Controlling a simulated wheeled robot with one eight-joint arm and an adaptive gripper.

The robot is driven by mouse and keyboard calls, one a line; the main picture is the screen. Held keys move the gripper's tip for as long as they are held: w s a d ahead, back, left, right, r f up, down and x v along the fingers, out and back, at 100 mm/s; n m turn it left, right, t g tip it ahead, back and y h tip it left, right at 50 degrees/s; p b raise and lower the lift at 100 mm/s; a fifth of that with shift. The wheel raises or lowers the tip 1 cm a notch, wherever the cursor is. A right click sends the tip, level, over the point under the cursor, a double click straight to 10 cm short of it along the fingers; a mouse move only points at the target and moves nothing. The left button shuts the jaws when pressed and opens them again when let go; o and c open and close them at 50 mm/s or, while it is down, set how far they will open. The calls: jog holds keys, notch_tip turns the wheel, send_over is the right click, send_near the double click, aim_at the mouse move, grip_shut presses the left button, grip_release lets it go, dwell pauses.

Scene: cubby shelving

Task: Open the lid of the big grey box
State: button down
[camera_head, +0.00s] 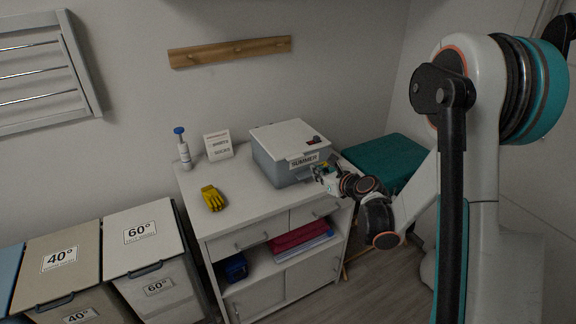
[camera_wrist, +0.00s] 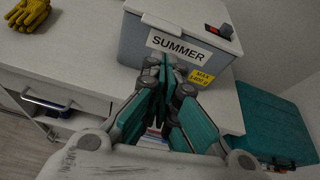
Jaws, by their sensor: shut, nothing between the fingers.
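The big grey box (camera_head: 275,170) stands on the white cabinet, with a pale lid (camera_head: 288,136) lying closed on top. Its front carries a SUMMER label (camera_head: 304,160), and a red and black piece (camera_head: 315,140) sits on the lid near the front right corner. My gripper (camera_head: 322,172) is at the front of the box, just below the label. In the wrist view my gripper (camera_wrist: 168,65) has its teal-padded fingers together and empty, tips overlapping the lower part of the SUMMER label (camera_wrist: 180,46). I cannot tell whether they touch the box. The lid edge (camera_wrist: 190,28) is above the fingertips.
Yellow gloves (camera_head: 212,198), a blue-capped bottle (camera_head: 183,148) and a small sign (camera_head: 218,146) are on the cabinet top (camera_head: 240,205) left of the box. A teal container (camera_head: 385,158) stands to the right. Laundry bins (camera_head: 140,235) stand at the left.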

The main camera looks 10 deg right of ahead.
jog(key=shift+m, duration=0.7)
jog(key=b+x, duration=0.1)
jog(key=x, duration=1)
jog(key=shift+a+f+b, duration=0.1)
jog(key=shift+f+b, duration=0.15)
jog(key=shift+b, duration=0.05)
